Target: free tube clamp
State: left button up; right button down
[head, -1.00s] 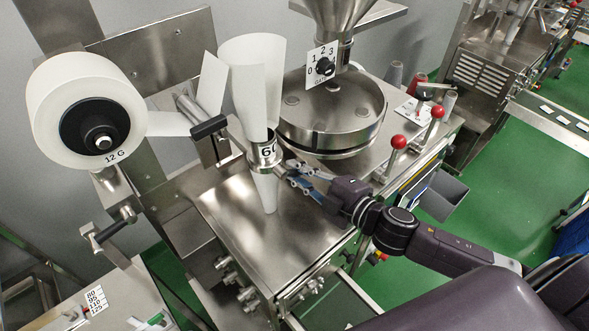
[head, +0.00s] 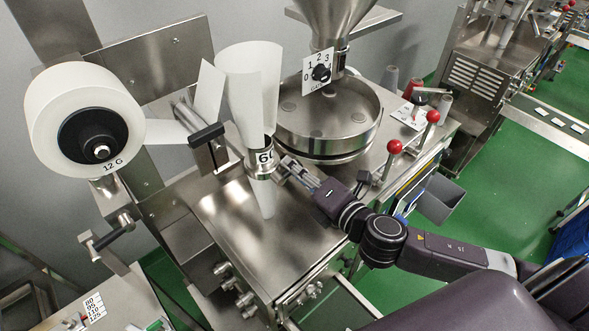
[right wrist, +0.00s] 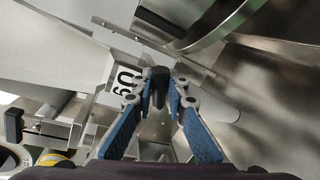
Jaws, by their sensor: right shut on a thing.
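The white forming tube (head: 247,95) stands upright over the machine's steel top. A steel clamp collar (head: 265,172) with a "60" label (head: 265,156) is around it; the label also shows in the right wrist view (right wrist: 125,80). My right gripper (head: 287,166) is at the collar's right side. In the right wrist view its blue-padded fingers (right wrist: 160,92) are shut on a small black clamp handle (right wrist: 160,76). The fingers cover much of the handle in the head view. The collar's far side is hidden. My left gripper is not in view.
A white film roll (head: 85,125) with a black hub hangs at the left. A round steel drum (head: 328,120) under a hopper (head: 335,15) stands close behind my right gripper. Two red-knobbed levers (head: 394,147) (head: 433,117) stand to its right. The front steel top is clear.

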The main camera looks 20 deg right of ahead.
jog(key=shift+a+r+n, duration=0.1)
jog(key=shift+r+n, duration=0.05)
jog(key=shift+n, duration=0.25)
dwell(0.3)
jog(key=c, duration=1.9)
grip_release()
jog(key=shift+v, duration=6.05)
jog(key=shift+a, duration=0.1)
